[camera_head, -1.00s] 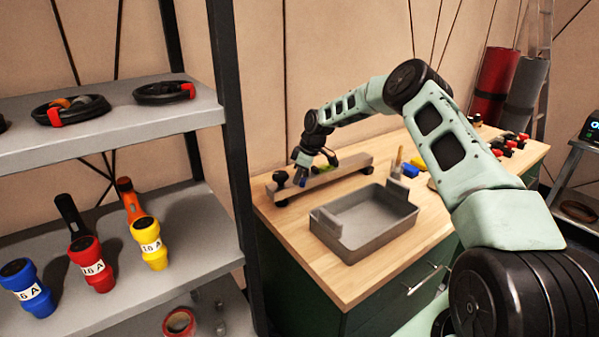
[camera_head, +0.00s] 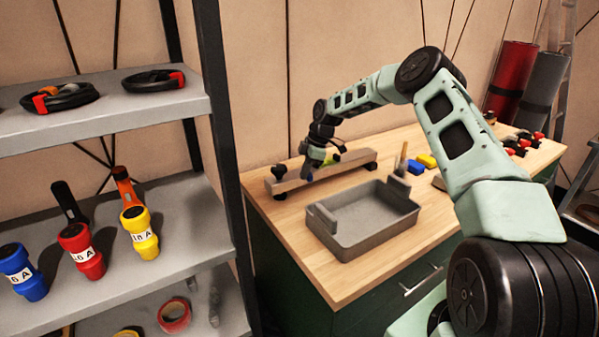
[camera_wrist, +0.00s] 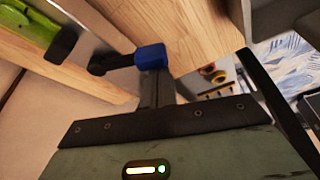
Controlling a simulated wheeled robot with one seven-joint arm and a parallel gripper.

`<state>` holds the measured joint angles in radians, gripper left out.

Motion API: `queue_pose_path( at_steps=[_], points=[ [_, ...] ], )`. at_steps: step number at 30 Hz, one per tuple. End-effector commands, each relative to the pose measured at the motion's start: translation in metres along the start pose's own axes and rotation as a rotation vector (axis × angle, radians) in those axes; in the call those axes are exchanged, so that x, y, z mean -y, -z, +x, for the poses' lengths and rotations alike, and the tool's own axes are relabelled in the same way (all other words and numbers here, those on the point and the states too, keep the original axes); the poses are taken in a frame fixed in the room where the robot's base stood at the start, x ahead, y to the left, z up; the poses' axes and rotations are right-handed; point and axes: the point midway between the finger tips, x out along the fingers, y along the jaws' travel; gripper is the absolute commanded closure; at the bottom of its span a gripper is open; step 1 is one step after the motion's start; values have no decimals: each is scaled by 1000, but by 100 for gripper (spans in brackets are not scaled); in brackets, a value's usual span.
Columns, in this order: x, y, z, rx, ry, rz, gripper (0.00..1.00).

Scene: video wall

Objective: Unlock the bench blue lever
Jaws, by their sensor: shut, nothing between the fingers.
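The blue lever (camera_wrist: 150,56) shows in the wrist view as a blue grip on a black stem that reaches left. In the head view, a small blue patch (camera_head: 309,174) shows at my gripper, mostly hidden. My gripper (camera_wrist: 157,80) is shut and empty. Its fingers reach up to the blue grip and overlap it in the picture; I cannot tell whether they touch. In the head view my gripper (camera_head: 312,165) is over a grey rail (camera_head: 345,165) at the back of the wooden bench (camera_head: 290,235). A green lever (camera_wrist: 28,26) lies at the top left of the wrist view.
A black knob (camera_head: 278,172) stands at the rail's left end. A grey tray (camera_head: 365,237) sits in front of the rail. Blue and yellow blocks (camera_head: 427,160) lie to the right. A shelf (camera_head: 110,110) with connectors and its dark post (camera_head: 222,130) stand left.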

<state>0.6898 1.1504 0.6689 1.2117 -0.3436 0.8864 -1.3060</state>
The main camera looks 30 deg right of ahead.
Motion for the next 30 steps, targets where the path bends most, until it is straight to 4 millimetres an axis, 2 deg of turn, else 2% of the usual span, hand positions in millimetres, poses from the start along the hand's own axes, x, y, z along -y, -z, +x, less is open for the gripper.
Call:
queue_pose_path(
  at_steps=[18, 30],
  points=[
    [-3, -40, -12, -2, 187, -539, 100],
    [0, -42, -15, -3, 186, -537, 100]
  ],
)
